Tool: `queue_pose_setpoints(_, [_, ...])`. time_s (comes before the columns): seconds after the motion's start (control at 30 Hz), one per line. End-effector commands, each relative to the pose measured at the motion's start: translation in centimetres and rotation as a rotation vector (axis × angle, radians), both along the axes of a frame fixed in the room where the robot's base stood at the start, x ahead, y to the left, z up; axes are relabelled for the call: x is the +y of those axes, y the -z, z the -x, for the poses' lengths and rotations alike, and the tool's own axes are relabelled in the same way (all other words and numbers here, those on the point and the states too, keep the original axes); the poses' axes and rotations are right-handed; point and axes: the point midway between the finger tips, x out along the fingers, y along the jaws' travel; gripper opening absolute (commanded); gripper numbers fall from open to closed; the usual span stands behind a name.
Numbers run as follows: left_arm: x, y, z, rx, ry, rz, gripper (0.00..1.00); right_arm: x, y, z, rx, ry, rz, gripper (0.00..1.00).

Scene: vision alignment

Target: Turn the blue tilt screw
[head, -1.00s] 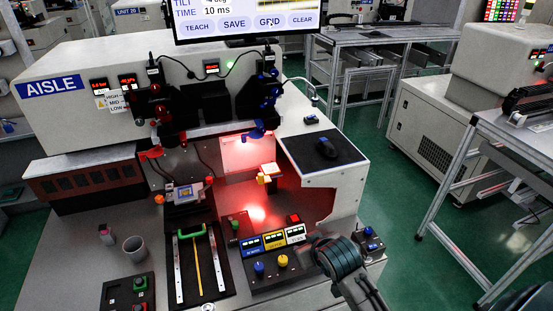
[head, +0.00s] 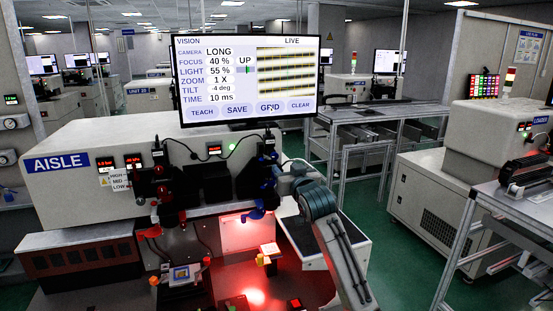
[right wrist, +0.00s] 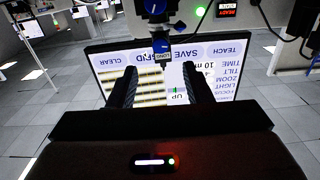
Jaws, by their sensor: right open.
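The right-hand camera assembly with blue knobs (head: 268,187) hangs at the machine front, below the monitor. A blue piece (head: 257,212) sticks out at its lower end. I cannot tell which blue part is the tilt screw. My right gripper (head: 286,176) is just right of these knobs, its fingers small and partly unclear in the head view. In the right wrist view my open, empty fingers (right wrist: 162,85) point toward a blue part (right wrist: 160,46) marked LONG, which lies beyond the fingertips and roughly between them. My left gripper is not in view.
The monitor (head: 247,80) reads LONG, tilt -4 deg. A camera assembly with red knobs (head: 165,195) hangs to the left. Cables run along the machine front (head: 110,150). A red-lit work area with a small yellow-and-white block (head: 268,252) lies below.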

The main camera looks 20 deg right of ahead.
Motion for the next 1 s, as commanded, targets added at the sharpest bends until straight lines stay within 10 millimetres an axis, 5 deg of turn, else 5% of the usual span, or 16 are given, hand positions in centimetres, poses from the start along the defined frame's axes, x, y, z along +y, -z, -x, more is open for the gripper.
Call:
queue_pose_setpoints(0.5, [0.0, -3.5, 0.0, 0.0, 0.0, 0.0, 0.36, -0.9, -0.2, -8.0, 0.003, 0.0, -0.001, 0.45])
queue_pose_setpoints(1.0, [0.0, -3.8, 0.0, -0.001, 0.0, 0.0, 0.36, -1.0, 0.0, -9.1, 0.002, 0.0, 0.001, 0.43])
